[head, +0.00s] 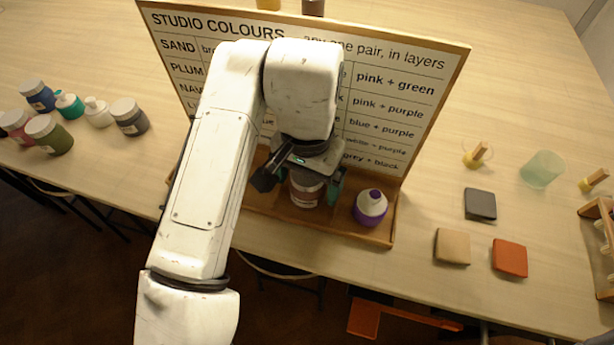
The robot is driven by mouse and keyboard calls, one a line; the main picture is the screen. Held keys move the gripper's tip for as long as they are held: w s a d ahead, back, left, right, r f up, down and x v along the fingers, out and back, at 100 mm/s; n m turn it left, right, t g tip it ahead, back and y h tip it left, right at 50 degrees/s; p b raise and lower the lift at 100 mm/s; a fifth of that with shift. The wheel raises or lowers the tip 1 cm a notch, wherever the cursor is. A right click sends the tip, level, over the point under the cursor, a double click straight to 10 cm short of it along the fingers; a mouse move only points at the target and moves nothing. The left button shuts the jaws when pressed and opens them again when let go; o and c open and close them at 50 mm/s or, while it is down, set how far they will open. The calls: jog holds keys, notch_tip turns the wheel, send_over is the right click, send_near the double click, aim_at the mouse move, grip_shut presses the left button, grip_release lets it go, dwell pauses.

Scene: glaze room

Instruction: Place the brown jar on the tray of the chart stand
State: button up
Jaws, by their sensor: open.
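The chart stand (425,100) is a wood-framed board headed "STUDIO COLOURS", with a shallow wooden tray (382,236) along its foot. A jar with a pale label and brownish body (306,192) is at the tray, upright as far as I can see; my wrist hides its top. My gripper (303,186) is open, with one dark finger on each side of this jar. I cannot tell whether the fingers touch it. My arm covers the chart's left part.
Several jars and bottles, including a grey jar (129,116) and a green jar (49,135), stand on the table's left. Grey (480,204), tan (452,246) and orange (510,258) tiles lie right, near a translucent green cup (542,169) and a wooden rack (596,212).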

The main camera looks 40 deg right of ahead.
jog(key=shift+r, duration=0.1)
notch_tip(320, 180, up, 12)
jog(key=p, duration=0.1)
dwell(0.4)
